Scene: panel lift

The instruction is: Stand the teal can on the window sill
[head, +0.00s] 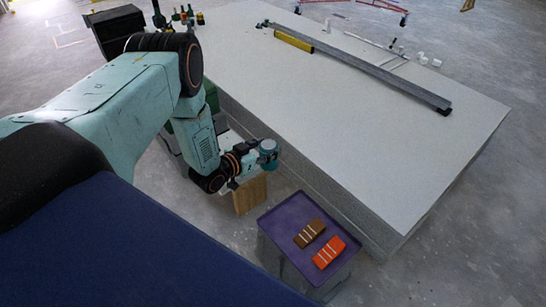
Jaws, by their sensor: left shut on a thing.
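The teal can (268,147) is in my left gripper (258,155), near the middle of the head view. The gripper is shut on it and partly hides it. The can is at the near left edge of the large pale panel stack (400,150); I cannot tell if it touches the stack. I cannot make out a window sill. My right gripper is out of view.
A purple-topped stand (283,222) carries a brown block (309,233) and an orange block (329,252). A wooden block (250,194) is below my gripper. A long grey bar (370,70) and a yellow level (294,40) lie on the stack. Bottles (187,15) stand behind.

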